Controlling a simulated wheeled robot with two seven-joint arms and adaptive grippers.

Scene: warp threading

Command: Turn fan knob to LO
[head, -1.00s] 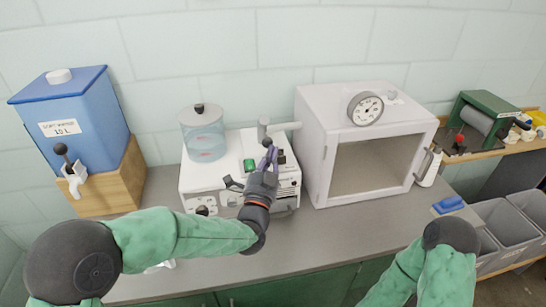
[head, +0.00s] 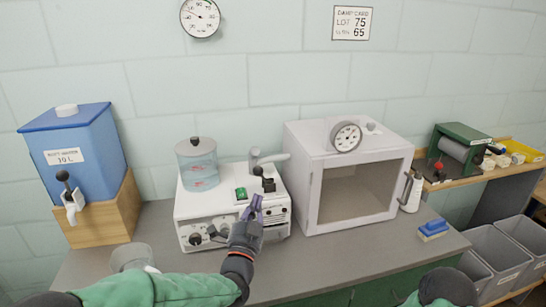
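The white machine (head: 186,215) stands on the counter with a clear water tank on its left. Its front has a dark round knob (head: 195,239) at the left, a second dark knob or lever (head: 212,231) beside it, and small dark controls at the right. Which one is the fan knob I cannot tell; no LO mark is readable. My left gripper (head: 252,209) is in front of the machine's right half, fingers pointing up, and covers part of the front. Whether its fingers are apart or touch something is unclear. My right gripper is out of view.
A white cabinet (head: 305,190) with a window and a dial on top stands to the right. A blue water container (head: 75,150) sits on a wooden stand at left. A clear beaker (head: 130,257) is near the front left. A blue sponge-like block (head: 433,230) lies at right.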

